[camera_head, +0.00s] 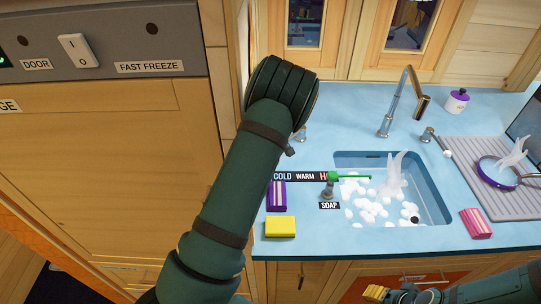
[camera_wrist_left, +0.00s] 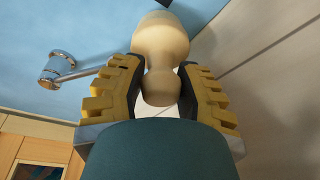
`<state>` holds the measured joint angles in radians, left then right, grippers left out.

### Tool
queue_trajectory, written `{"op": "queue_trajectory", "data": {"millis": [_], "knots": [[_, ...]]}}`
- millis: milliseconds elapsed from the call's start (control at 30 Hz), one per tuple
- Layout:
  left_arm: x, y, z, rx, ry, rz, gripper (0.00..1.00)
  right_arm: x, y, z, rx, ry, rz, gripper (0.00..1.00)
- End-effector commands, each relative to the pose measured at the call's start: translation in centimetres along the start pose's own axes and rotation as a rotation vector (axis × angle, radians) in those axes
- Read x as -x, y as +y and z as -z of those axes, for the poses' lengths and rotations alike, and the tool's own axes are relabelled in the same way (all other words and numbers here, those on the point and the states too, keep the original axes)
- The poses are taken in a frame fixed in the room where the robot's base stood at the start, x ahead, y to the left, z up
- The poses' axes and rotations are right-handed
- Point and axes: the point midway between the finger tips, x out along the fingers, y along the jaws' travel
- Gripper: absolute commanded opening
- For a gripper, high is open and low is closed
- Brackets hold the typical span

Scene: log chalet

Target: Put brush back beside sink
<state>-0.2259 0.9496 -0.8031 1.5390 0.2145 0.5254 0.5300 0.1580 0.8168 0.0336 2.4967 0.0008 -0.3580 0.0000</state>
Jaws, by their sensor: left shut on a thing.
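My left gripper (camera_wrist_left: 160,88) is shut on a rounded cream handle, which I take to be the brush (camera_wrist_left: 160,45). The handle sits between the yellow-toothed fingers, with the blue worktop behind it. The brush's far end is not clearly shown. In the head view my left arm hides the left gripper and the brush, at the worktop's back left. The sink (camera_head: 440,208) is set in the worktop to the right of my arm and holds white foam and a pale splash shape. My right gripper (camera_head: 376,293) is at the bottom edge, in front of the counter; its opening is unclear.
A purple striped packet (camera_head: 277,196) and a yellow sponge (camera_head: 280,227) lie left of the sink, near the soap dispenser (camera_head: 328,190). The tap (camera_head: 398,100) stands behind. A pink packet (camera_head: 475,223) and a draining rack (camera_head: 500,160) with a purple pan (camera_head: 497,172) are right.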

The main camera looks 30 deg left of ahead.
Motion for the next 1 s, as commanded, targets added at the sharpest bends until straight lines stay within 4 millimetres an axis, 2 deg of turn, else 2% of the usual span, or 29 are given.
{"op": "queue_trajectory", "data": {"millis": [300, 633, 667, 700, 1000], "knots": [[-3.5, -0.4, -0.8, 0.003, -0.001, 0.002, 0.0, 0.5, -0.2, 0.1, 0.001, -0.001, 0.0, 0.46], [-3.9, -0.3, -0.9, 0.001, 0.0, 0.0, 0.0, 0.3, -0.1, 0.0, 0.001, -0.001, 0.0, 0.46], [-3.9, -0.3, -0.9, 0.001, 0.0, 0.0, 0.43, 0.3, -0.1, 0.0, 0.001, -0.001, 0.0, 0.46], [-3.8, -0.3, -0.9, 0.001, 0.0, 0.0, 0.46, 0.3, -0.1, 0.0, 0.001, -0.001, 0.0, 0.46], [-3.7, -0.3, -0.9, 0.001, 0.0, 0.0, 0.46, 0.4, -0.2, 0.1, 0.001, -0.001, 0.0, 0.46]]}}
